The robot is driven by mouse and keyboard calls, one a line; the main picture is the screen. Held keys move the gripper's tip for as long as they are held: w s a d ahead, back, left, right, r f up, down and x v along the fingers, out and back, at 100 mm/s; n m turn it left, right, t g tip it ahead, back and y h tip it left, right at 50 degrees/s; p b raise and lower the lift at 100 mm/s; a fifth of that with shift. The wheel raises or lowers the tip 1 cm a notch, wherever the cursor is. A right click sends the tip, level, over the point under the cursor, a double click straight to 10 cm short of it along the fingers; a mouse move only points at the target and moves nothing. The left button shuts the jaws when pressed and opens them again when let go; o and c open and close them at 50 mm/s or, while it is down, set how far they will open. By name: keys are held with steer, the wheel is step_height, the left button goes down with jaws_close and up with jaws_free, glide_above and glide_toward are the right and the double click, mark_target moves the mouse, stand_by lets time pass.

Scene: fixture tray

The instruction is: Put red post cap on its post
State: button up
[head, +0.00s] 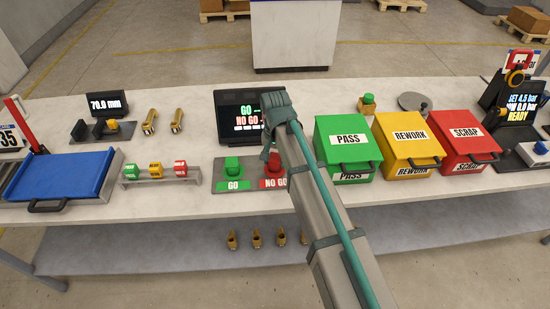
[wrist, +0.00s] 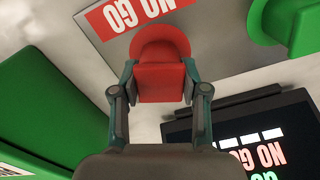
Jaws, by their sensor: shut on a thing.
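The red post cap (wrist: 162,82) is between the two fingers of my gripper (wrist: 160,80) in the wrist view, with its wider round end away from my palm. My gripper is shut on it. In the head view my gripper (head: 267,153) is over the NO GO side of the dark gauge plate, and the red cap (head: 274,170) shows just below it. The red NO GO label (head: 272,183) lies in front of the cap. The post under the cap is hidden, so I cannot tell whether the cap sits on it.
The green cap (head: 232,166) stands on the GO side, just left. A display (head: 232,110) stands behind. The green PASS bin (head: 347,147) is close on the right. A rack with small coloured blocks (head: 155,170) is to the left.

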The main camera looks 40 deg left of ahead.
mark_target(275, 157)
steer(key=shift+f, duration=0.4)
stand_by(0.4)
steer(key=o, duration=1)
steer(key=shift+o, duration=0.4)
steer(key=o, duration=0.4)
steer(key=shift+o, duration=0.2)
steer(key=shift+r+p, duration=2.15)
steer(key=shift+r, duration=1.4)
